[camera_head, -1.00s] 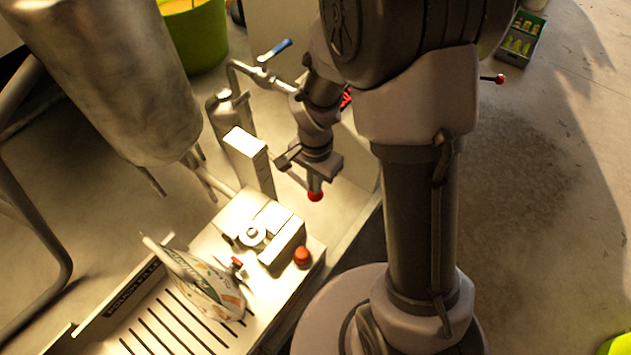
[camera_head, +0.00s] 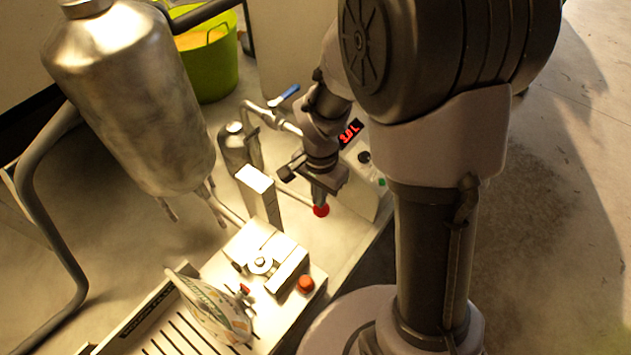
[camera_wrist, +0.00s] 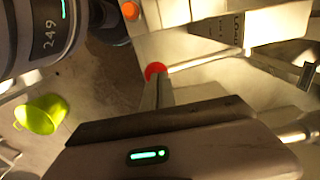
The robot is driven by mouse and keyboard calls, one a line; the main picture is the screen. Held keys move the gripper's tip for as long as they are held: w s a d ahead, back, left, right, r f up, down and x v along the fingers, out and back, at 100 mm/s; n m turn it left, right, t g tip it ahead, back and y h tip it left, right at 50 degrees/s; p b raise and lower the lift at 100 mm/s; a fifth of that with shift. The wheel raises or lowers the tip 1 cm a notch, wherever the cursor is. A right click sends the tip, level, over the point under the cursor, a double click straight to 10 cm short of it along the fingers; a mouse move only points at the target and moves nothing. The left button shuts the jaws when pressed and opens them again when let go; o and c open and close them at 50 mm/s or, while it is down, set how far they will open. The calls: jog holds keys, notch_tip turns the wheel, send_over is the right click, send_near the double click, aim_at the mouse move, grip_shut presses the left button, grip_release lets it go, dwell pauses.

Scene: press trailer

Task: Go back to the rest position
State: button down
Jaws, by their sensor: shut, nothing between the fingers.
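My gripper (camera_head: 321,210) points down with its red fingertips together and nothing held. It hangs above the strip right of the white post, behind the metal block with the round knob. In the wrist view my gripper (camera_wrist: 155,70) shows as a narrow finger pair with a red tip, apart from the machine as far as I can see. My arm fills the right middle of the head view and hides part of the floor and the machine's right side.
A steel tank (camera_head: 135,100) stands left. A printed pouch (camera_head: 215,308) rests on the slatted tray (camera_head: 165,338), near an orange button (camera_head: 305,284). A blue-handled valve (camera_head: 285,95), a red display (camera_head: 350,133) and a green bucket (camera_head: 210,70) are behind. Floor at right is clear.

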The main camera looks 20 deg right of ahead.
jog(key=shift+s+r+t+b, duration=0.1)
jog(key=shift+r+t+b, duration=0.25)
jog(key=shift+b, duration=0.75)
jog(key=s+a+r+n+t+y+b, duration=0.1)
jog(key=s+r+n+t+b, duration=0.1)
jog(key=s+b, duration=0.4)
jog(key=s+a+r+n+t+y+b, duration=0.1)
jog(key=s+a+r+n+t+b, duration=0.1)
jog(key=s+b, duration=0.5)
jog(key=shift+s+a+r+n+t+b, duration=0.2)
jog(key=shift+r+n+t+b, duration=0.25)
jog(key=shift+n, duration=0.75)
